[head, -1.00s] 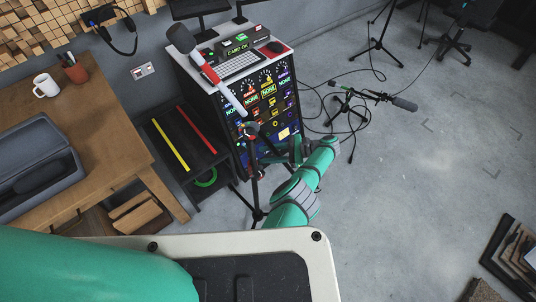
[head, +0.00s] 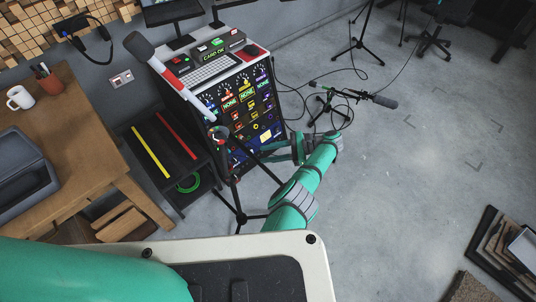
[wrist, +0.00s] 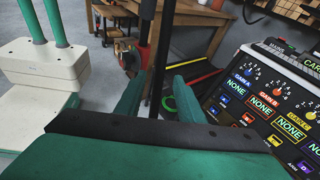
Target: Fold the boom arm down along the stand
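The mic stand's boom arm (head: 190,98), a pale tube, slants up to the left from the pivot (head: 218,132) to a grey foam-headed microphone (head: 139,45) with a red collar. The stand's dark tripod legs (head: 241,216) spread on the floor below. My gripper (head: 272,154) is to the right of the stand, partly hidden against the cabinet. In the wrist view, its two green fingers (wrist: 160,100) are apart, with a thin black pole (wrist: 160,62) visible between them. Whether they touch the pole cannot be told. A red fitting (wrist: 143,45) shows beside the pole.
A control cabinet (head: 250,108) with keyboard and lit panel stands close behind the stand. A low black shelf (head: 160,150) and wooden workbench (head: 85,160) are at left. Another mic stand (head: 335,105) with cables is behind right.

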